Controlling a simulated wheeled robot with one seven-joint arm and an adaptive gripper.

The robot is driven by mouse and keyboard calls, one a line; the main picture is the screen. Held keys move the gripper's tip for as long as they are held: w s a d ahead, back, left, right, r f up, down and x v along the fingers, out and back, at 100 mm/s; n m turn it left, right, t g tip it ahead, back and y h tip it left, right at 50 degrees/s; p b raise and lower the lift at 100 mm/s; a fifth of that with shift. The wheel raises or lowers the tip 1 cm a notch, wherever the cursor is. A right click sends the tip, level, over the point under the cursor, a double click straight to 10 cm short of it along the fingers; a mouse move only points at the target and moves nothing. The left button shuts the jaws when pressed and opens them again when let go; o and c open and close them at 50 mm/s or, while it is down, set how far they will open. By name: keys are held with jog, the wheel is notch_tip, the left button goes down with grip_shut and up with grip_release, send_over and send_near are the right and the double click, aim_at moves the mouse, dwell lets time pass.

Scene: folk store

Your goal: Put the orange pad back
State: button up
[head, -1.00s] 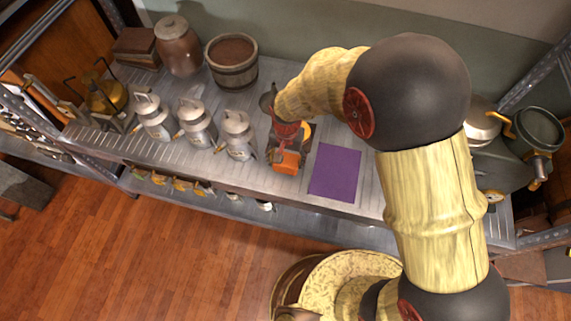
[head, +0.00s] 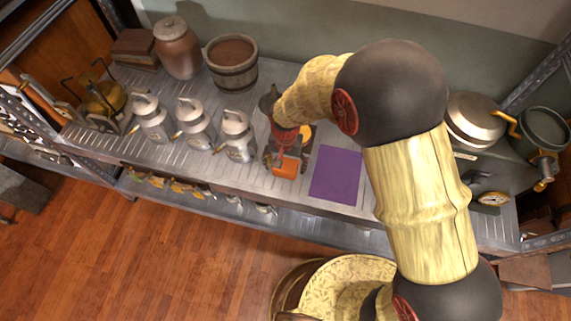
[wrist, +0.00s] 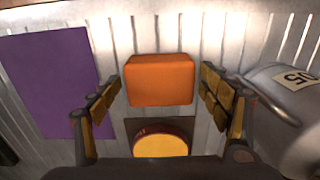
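The orange pad (wrist: 160,80) is a rounded block on the metal shelf top. In the wrist view it lies between the two fingers of my gripper (wrist: 160,90), with a narrow gap on each side. The gripper is open around it. In the head view the gripper (head: 286,160) points down over the orange pad (head: 287,168) and partly hides it. A flat purple square (head: 336,175) lies to the right of the pad in the head view, apart from it; it also shows at the left of the wrist view (wrist: 50,85).
A yellow disc with a red rim (wrist: 160,145) sits on a dark square close to the pad. Silver cans (head: 238,135) stand to the left. A wooden bucket (head: 232,64) and a brown jar (head: 177,48) stand behind. A dark scale (head: 495,165) is at right.

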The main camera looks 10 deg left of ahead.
aim_at(286, 165)
jog(key=shift+r, duration=0.1)
notch_tip(286, 165, up, 12)
jog(key=p, duration=0.4)
dwell(0.3)
jog(key=d+r+t, duration=0.1)
jog(key=d+r, duration=0.7)
jog(key=r, duration=0.3)
jog(key=s+d+r+t, duration=0.1)
jog(key=s+d+r, duration=0.3)
jog(key=d+r, duration=0.1)
jog(key=s+d+r+t, duration=0.2)
jog(key=s+d+r, duration=0.3)
jog(key=d, duration=0.2)
jog(key=s+d+r+t, duration=0.1)
jog(key=s+d+r, duration=0.4)
jog(key=d, duration=0.2)
jog(key=shift+s+r+n+t, duration=0.2)
jog(key=shift+r+n+t, duration=0.1)
jog(key=shift+n, duration=0.1)
